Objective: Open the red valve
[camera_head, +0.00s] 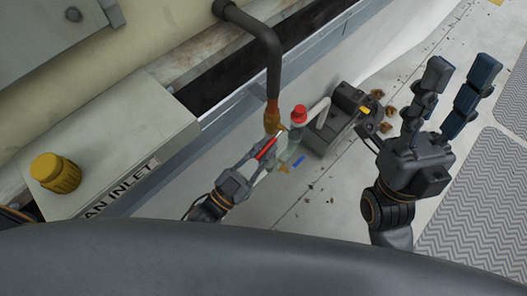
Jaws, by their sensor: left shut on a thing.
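A red valve handle (266,149) sits just below the brass end of a dark bent pipe (270,60), near the middle of the head view. My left gripper (268,154) reaches up from the lower left, and its fingers are shut around the red handle. The fingers hide part of the handle and the valve body behind it. A red cap (299,113) stands just to the right of the pipe end. My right gripper (461,78) is at the right, empty, with its fingers spread apart, away from the valve.
A box labelled "AN INLET" (120,150) with a yellow knob (56,172) stands at the left. A dark pump-like unit (340,120) is right of the valve. Leaves (386,126) lie on the pale floor. Grey ridged mats (480,200) are at the right.

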